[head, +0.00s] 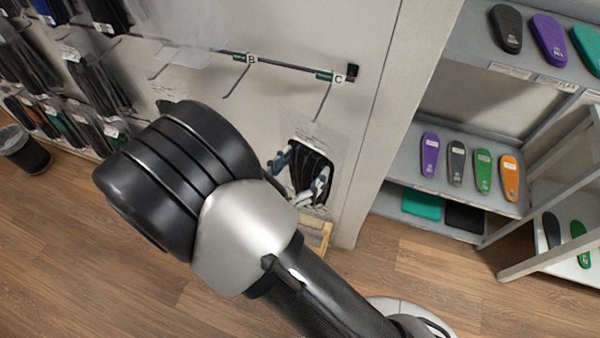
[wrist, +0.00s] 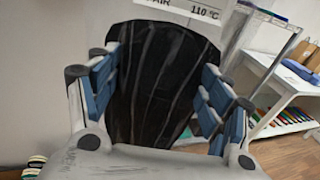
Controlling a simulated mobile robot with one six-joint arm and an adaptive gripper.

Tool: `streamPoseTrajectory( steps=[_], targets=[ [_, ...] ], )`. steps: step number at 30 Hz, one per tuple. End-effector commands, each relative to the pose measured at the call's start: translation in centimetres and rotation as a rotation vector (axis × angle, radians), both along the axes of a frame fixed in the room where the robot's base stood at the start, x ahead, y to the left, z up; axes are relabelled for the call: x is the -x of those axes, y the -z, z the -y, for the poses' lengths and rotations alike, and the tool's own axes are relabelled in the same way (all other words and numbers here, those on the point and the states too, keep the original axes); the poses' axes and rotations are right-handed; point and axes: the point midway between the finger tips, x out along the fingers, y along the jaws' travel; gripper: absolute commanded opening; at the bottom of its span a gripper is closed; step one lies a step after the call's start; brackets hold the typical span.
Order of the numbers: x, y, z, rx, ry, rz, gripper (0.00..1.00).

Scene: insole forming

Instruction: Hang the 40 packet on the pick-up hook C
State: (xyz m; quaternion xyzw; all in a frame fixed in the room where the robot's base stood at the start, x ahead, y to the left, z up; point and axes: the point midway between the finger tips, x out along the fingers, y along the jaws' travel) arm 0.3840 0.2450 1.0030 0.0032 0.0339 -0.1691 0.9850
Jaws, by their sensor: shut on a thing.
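The packet (head: 322,132) is a clear bag with dark insoles inside. My gripper (head: 305,183) is shut on it, partly hidden behind my arm. In the wrist view the dark insoles of the packet (wrist: 150,75) stand between the blue-padded fingers (wrist: 160,100). A white label at the top reads "110 °C"; no 40 is readable. Pick-up hook C (head: 325,98) is a thin prong under the tag C on the wall rail. Its tip ends close to the packet's top edge in the head view; I cannot tell whether they touch.
Hook B (head: 238,80) is left of C on the same rail (head: 290,67). Hanging packets (head: 95,85) fill the wall at left. Shelves with coloured insoles (head: 455,160) stand at right. A dark bin (head: 25,150) is at far left. Wooden floor is clear in front.

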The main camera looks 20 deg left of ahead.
Motion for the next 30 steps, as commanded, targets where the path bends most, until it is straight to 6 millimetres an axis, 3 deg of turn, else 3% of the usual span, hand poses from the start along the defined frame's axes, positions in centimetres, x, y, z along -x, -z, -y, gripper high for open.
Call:
streamPoseTrajectory(
  steps=[18, 30],
  targets=[
    [-3.3, 0.8, 0.3, 0.0, 0.0, 0.001, 0.34],
    [-3.6, 1.1, 0.3, 0.0, 0.0, 0.001, 0.34]
  ],
)
